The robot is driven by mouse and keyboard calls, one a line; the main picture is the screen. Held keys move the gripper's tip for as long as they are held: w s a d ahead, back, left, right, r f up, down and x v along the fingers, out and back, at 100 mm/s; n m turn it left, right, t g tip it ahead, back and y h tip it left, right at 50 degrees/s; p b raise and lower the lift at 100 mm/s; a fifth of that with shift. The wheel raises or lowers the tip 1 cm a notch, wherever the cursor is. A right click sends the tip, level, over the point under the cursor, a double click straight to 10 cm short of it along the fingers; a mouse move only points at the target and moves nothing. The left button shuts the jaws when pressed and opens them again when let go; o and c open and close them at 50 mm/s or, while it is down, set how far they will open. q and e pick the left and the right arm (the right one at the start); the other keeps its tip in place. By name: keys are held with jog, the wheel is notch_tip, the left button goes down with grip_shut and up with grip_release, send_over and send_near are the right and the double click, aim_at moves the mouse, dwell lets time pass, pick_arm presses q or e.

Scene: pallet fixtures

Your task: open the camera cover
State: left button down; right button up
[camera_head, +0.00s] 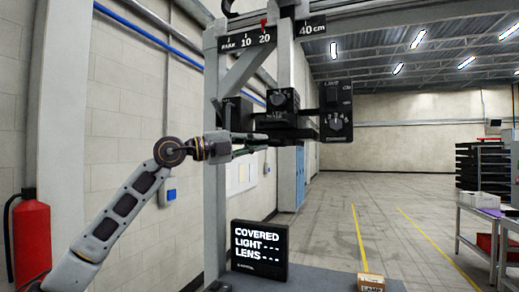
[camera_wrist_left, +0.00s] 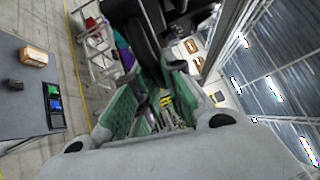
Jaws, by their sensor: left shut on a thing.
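The black camera unit (camera_head: 283,122) hangs from the grey upright frame and carries round dials. A black box with a numbered dial (camera_head: 337,112) is at its right. My left gripper (camera_head: 262,141) reaches in from the left at the unit's lower edge, its fingers dark in the head view. In the left wrist view, the green-padded fingers (camera_wrist_left: 152,92) are around a dark part of the unit, which seems to be the camera cover (camera_wrist_left: 146,42). The cover's outline is hard to separate from the unit. The screen (camera_head: 259,250) below reads COVERED, with dashes after LIGHT and LENS. My right gripper is out of view.
A scale (camera_head: 265,38) runs along the frame's top beam. A small cardboard box (camera_head: 371,282) sits on the grey surface below. A red extinguisher (camera_head: 31,240) stands at far left. A side table (camera_head: 485,217) and dark shelves (camera_head: 481,165) are at right. The floor between is clear.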

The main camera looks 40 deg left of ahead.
pick_arm(q)
jog(key=shift+s+d+b, duration=0.2)
jog(key=shift+s+b, duration=0.15)
jog(key=shift+s, duration=0.45)
jog(key=shift+s+d+b, duration=0.2)
jog(key=shift+s+b, duration=0.15)
jog(key=shift+s, duration=0.45)
jog(key=c, duration=1.5)
grip_release()
jog(key=shift+v, duration=0.8)
jog(key=shift+s+a+f, duration=0.15)
jog(key=shift+s+a, duration=0.25)
jog(key=shift+s, duration=0.1)
jog(key=shift+v, duration=4.5)
